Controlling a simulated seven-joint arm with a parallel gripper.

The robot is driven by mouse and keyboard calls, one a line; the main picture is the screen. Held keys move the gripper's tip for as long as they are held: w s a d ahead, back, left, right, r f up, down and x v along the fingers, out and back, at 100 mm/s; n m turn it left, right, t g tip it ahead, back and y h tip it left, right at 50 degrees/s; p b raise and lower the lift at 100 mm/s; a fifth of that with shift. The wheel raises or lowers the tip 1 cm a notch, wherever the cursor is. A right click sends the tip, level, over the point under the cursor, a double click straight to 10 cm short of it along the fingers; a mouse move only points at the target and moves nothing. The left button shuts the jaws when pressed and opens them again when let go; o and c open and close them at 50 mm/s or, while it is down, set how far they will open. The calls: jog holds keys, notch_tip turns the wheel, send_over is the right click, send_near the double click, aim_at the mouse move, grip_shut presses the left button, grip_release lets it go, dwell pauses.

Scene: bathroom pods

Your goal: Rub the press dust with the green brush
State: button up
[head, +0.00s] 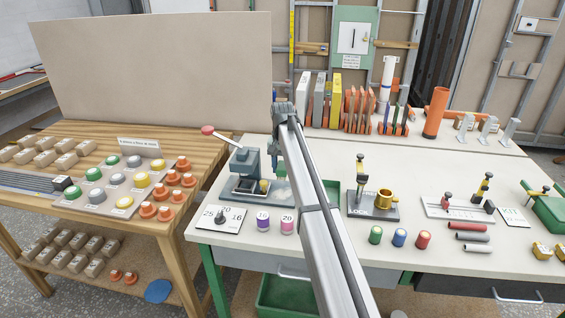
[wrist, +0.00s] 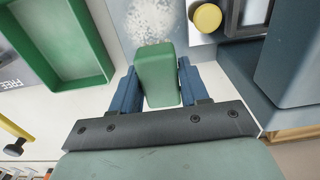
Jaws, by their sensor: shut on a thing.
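The green brush (wrist: 157,76) is a green block held between the blue fingers of my gripper (wrist: 158,82) in the wrist view. My gripper is shut on it. Pale speckled dust (wrist: 155,20) lies on a blue-grey plate just beyond the brush's far end. I cannot tell whether the brush touches the plate. The blue-grey press (head: 246,165), with a red-knobbed lever, stands on the white bench in the head view. Part of it shows at the right of the wrist view (wrist: 293,50). My arm hides the gripper and brush in the head view.
A green tray (wrist: 108,72) lies left of the brush in the wrist view. A yellow round piece (wrist: 207,17) sits beside the dusty plate. Purple and pink cylinders (head: 287,226) stand at the bench front. A brass-cup fixture (head: 384,199) stands right of my arm.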

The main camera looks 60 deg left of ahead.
aim_at(284, 200)
jog(key=shift+f, duration=2)
jog(key=shift+s+d+f, duration=0.4)
jog(key=shift+d+f, duration=0.05)
jog(key=shift+f, duration=0.2)
jog(key=shift+c, duration=0.3)
jog(key=shift+s+d, duration=2.4)
jog(key=shift+w+d, duration=0.2)
jog(key=shift+w, duration=0.1)
jog(key=shift+w+a, duration=2.75)
jog(key=shift+w+d, duration=0.1)
jog(key=shift+w, duration=0.15)
jog(key=shift+w+d, duration=0.1)
jog(key=shift+d, duration=0.25)
jog(key=shift+s+d, duration=2.4)
jog(key=shift+s, duration=0.15)
jog(key=r, duration=0.3)
jog(key=shift+s+d+r, duration=0.1)
jog(key=shift+s+d, duration=0.05)
jog(key=shift+s, duration=0.05)
jog(key=shift+r, duration=2.55)
